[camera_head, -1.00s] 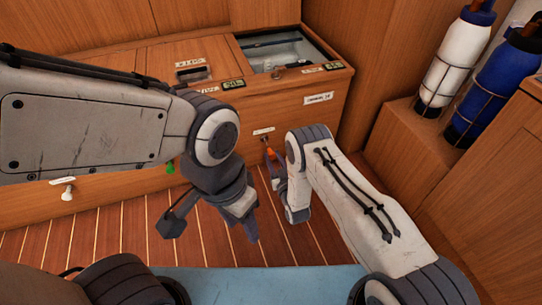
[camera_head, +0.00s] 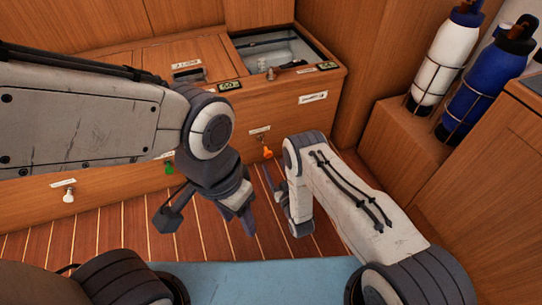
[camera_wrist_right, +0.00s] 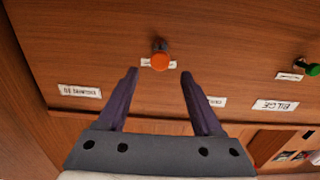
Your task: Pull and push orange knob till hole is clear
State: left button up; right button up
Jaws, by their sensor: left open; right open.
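The orange knob (camera_head: 267,152) sticks out of the wooden cabinet front below a small white label. In the right wrist view the orange knob (camera_wrist_right: 160,61) sits just beyond and between the fingertips, with nothing gripped. My right gripper (camera_head: 274,180) is open, a little below and in front of the knob, partly hidden by its own wrist. In its wrist view the right gripper (camera_wrist_right: 160,74) shows both fingers apart. My left gripper (camera_head: 210,216) is open and empty above the floor, left of the right one. I cannot make out the hole clearly.
A glass-covered opening (camera_head: 275,50) lies in the cabinet top. A green knob (camera_head: 169,168) and a white knob (camera_head: 68,195) are on the cabinet front to the left. White (camera_head: 441,62) and blue (camera_head: 487,82) cylinders stand at right.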

jog(key=p+v, duration=0.1)
jog(key=v, duration=0.4)
jog(key=shift+p, duration=0.4)
jog(key=c, duration=0.7)
jog(key=shift+s+d+r+m, duration=0.1)
jog(key=shift+s+r+m, duration=0.05)
jog(key=shift+m, duration=0.45)
grip_shut()
jog(key=m+g+h+p, duration=0.1)
jog(key=m+g, duration=0.3)
jog(key=m, duration=1.3)
send_near(269, 156)
jog(key=b+x, duration=0.2)
jog(key=b, duration=0.1)
jog(key=b+x, duration=0.3)
jog(key=b, duration=0.1)
jog(key=shift+f, duration=0.3)
jog(key=shift+w+a+r+b, duration=0.15)
jog(key=shift+w+a+b, duration=0.15)
jog(key=shift+w, duration=0.3)
